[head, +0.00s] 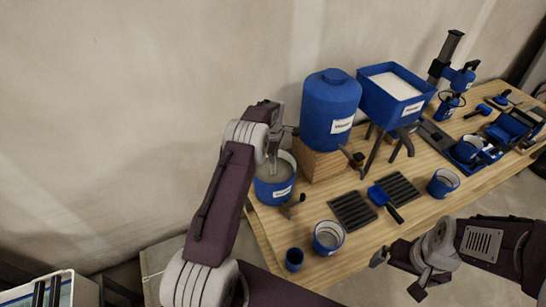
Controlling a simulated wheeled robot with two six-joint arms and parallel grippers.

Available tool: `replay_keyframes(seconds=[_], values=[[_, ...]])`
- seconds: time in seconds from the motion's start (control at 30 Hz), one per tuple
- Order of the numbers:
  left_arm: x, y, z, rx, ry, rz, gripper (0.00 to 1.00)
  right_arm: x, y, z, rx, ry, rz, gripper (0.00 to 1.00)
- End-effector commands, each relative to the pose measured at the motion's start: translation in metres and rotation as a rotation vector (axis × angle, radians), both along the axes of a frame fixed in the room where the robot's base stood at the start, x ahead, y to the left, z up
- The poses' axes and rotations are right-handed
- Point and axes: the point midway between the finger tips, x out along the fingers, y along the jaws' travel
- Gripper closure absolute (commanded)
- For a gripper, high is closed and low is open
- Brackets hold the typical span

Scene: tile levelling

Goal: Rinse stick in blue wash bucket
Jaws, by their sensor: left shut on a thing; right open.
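The blue wash bucket (275,191) stands at the left end of the wooden table and holds greyish liquid. My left gripper (272,160) is directly over the bucket, pointing down, and is shut on a thin stick (273,168) whose lower end reaches into the bucket's opening. How deep the stick goes into the liquid is hard to tell. My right gripper (397,275) is open and empty in front of the table's near edge, at lower right.
A blue water barrel (330,112) sits on a wooden block right of the bucket, beside a blue powder hopper (397,97). More tools crowd the right end.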

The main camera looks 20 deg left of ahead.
Motion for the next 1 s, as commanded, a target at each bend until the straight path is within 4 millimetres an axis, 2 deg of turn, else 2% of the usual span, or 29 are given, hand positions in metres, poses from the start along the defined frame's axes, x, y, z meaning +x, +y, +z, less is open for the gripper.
replay_keyframes(seconds=[0.1,1.0], values=[[0.001,0.000,0.019,0.000,-0.002,0.000,1.00,0.000,0.000,0.014,0.000,0.000,0.000,0.00],[0.000,0.000,0.130,0.000,-0.001,0.000,1.00,0.000,0.000,0.096,0.000,0.000,0.000,0.00]])
